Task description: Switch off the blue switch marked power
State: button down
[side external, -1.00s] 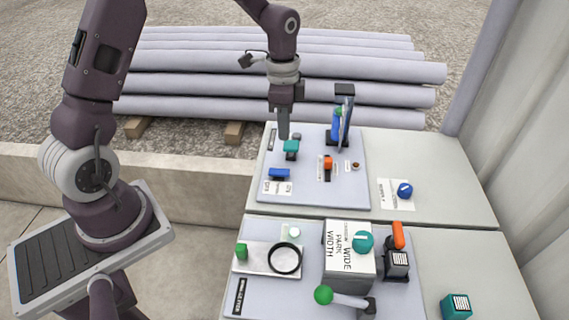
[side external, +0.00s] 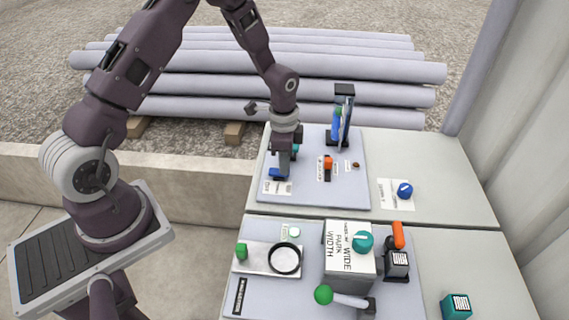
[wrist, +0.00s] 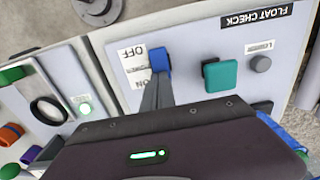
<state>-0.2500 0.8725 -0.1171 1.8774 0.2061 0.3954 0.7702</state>
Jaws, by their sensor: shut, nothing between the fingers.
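The blue switch (side external: 277,174) sits at the front left of the far panel, with a white label card beside it. In the wrist view the blue switch (wrist: 160,60) lies just beyond my fingertips, and its label (wrist: 134,66) shows OFF at one end and ON at the other, with small print between. My gripper (side external: 284,174) is shut and empty, pointing down at the switch. In the wrist view my gripper (wrist: 158,84) overlaps the switch's near edge. I cannot tell whether it touches, or which way the switch is set.
A teal button (wrist: 221,75) and a grey knob (wrist: 261,64) are beside the switch. An orange switch (side external: 328,162) and a tall blue-green handle (side external: 337,122) stand farther right. The near panel holds a green lever knob (side external: 323,294) and a grey box (side external: 348,262).

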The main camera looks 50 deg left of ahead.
jog(key=shift+d+f, duration=0.1)
jog(key=shift+f, duration=0.15)
jog(key=shift+g, duration=0.3)
jog(key=shift+s, duration=0.1)
jog(key=shift+s+a+r, duration=0.3)
jog(key=shift+s+a, duration=0.15)
jog(key=shift+a, duration=0.15)
notch_tip(320, 180, up, 14)
jog(key=shift+w+d, duration=0.2)
jog(key=shift+w, duration=0.05)
